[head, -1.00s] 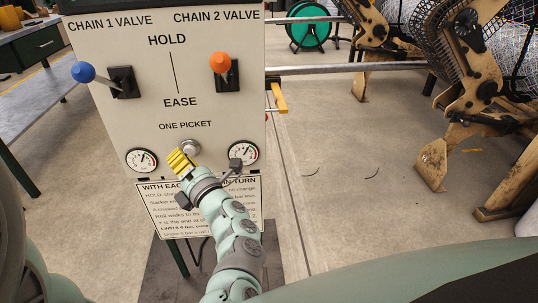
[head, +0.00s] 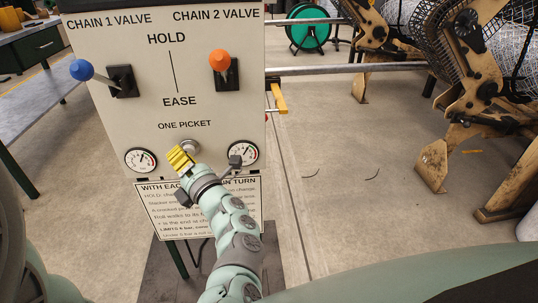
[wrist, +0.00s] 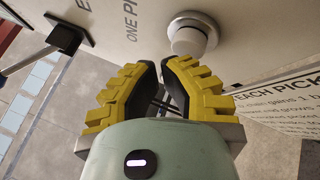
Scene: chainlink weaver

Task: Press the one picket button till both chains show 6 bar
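The one picket button (head: 189,146) is a round silver knob on the white panel, under the ONE PICKET label. It also shows large in the wrist view (wrist: 190,38). My gripper (head: 178,155) has yellow fingers with black pads. In the wrist view (wrist: 160,64) its tips are drawn together with nothing between them, just short of the button's face; I cannot tell whether they touch it. The chain gauges sit left (head: 141,160) and right (head: 243,153) of the button. Both needles point toward the upper right, but the numbers are too small to read.
The chain 1 valve lever has a blue knob (head: 82,70), and the chain 2 lever an orange knob (head: 220,61). A printed sign (head: 165,205) hangs below the gauges, partly behind my arm. The weaving machine (head: 465,110) stands right, beyond open floor.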

